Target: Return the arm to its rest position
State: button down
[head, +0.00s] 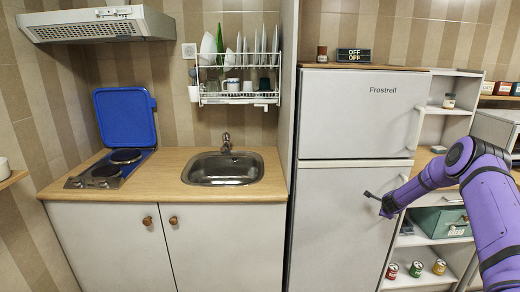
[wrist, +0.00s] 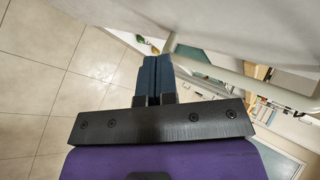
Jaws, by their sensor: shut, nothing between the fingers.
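My purple arm reaches in from the right in the head view, and my gripper (head: 373,195) is in front of the fridge's lower door (head: 335,220). In the wrist view my gripper (wrist: 153,62) has its two dark fingers side by side, shut with nothing between them. The blue hob lid (head: 126,117) stands raised against the wall behind the hob (head: 103,172). I cannot tell whether the fingertips touch the fridge.
A sink (head: 222,168) is set in the wooden counter, with a dish rack (head: 240,82) above it. Open shelves (head: 420,275) with several cans stand right of the fridge, close to my arm. The tiled floor (wrist: 45,80) shows clear in the wrist view.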

jog(key=s+a+r+m+h, duration=0.1)
jog(key=s+a+r+m, duration=0.3)
jog(key=r, duration=0.7)
jog(key=s+a+r+m+h, duration=0.1)
jog(key=s+a+r+m, duration=0.1)
jog(key=r+m, duration=0.75)
jog(key=s+a+r+m+h, duration=0.1)
jog(key=s+a+r+m, duration=0.2)
jog(key=r, duration=1)
jog(key=s+a+r+m+g, duration=0.2)
jog(key=s+a+r+m, duration=0.2)
jog(key=s+r+m, duration=0.45)
jog(key=s+a+r+m+y, duration=0.1)
jog(key=s+a+r+m, duration=0.25)
jog(key=s, duration=0.35)
jog(key=s+a+r+m+g, duration=0.15)
jog(key=s+m, duration=0.25)
jog(key=s, duration=0.4)
jog(key=s+a+r+m+y, duration=0.1)
jog(key=s+a+r+m, duration=0.25)
jog(key=s, duration=0.35)
jog(key=s+a+f+m+y, duration=0.2)
jog(key=s+a+m, duration=0.2)
jog(key=s, duration=0.6)
jog(key=s+a+f+m+y, duration=0.2)
jog(key=s+a+m, duration=0.3)
jog(key=s, duration=0.5)
jog(key=shift+s+a+m+y, duration=0.3)
jog(key=shift+m+y, duration=0.3)
jog(key=shift+m, duration=0.5)
